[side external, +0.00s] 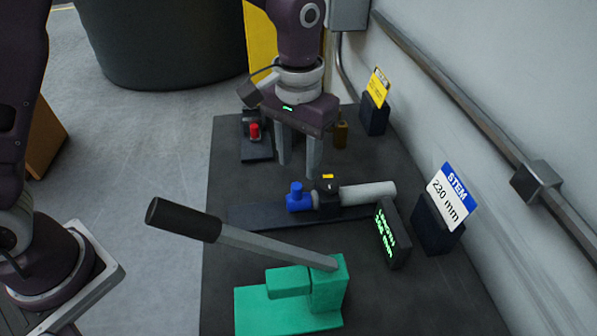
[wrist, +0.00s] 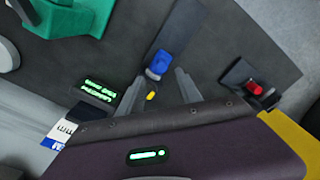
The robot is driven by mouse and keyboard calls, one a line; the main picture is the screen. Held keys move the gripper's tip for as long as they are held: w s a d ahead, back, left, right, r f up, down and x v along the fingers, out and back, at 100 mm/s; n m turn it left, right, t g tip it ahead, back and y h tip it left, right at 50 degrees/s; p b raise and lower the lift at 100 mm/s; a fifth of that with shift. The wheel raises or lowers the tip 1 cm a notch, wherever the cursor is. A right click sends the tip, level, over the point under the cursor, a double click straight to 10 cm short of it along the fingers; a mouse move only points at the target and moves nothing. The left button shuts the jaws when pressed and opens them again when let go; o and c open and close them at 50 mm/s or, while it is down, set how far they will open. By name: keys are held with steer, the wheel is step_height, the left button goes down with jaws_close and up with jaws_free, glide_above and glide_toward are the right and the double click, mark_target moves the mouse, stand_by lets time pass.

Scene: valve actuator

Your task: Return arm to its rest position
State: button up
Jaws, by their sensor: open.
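My gripper (side external: 298,172) hangs from my arm with its two grey fingers pointing down, apart and with nothing between them. It is above the dark work table (side external: 225,240), just behind the valve assembly. The assembly has a blue body (side external: 299,198), a black middle part and a pale grey cylinder (side external: 368,193), lying along a dark plate (side external: 262,217). In the wrist view the blue body (wrist: 159,64) lies just beyond the finger tips, and the grey cylinder is not clearly visible.
A green press (side external: 330,285) with a long black-handled lever stands in front. A small display (side external: 392,233) and a "STEM 230 mm" sign (side external: 450,197) stand at the right, near the wall. A red button (side external: 254,131) and a brown cylinder (side external: 340,134) are behind the fingers.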

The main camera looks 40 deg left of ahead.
steer(key=shift+r, duration=0.1)
steer(key=s+a+r+t, duration=0.2)
steer(key=s+a+r, duration=0.25)
steer(key=r, duration=0.35)
steer(key=s+a+r+t, duration=0.1)
steer(key=s+a, duration=0.3)
steer(key=s, duration=0.5)
steer(key=s+a+r+t, duration=0.2)
steer(key=s+a, duration=0.3)
steer(key=s, duration=0.4)
steer(key=shift+a+r+t, duration=0.25)
steer(key=shift+a+t, duration=0.05)
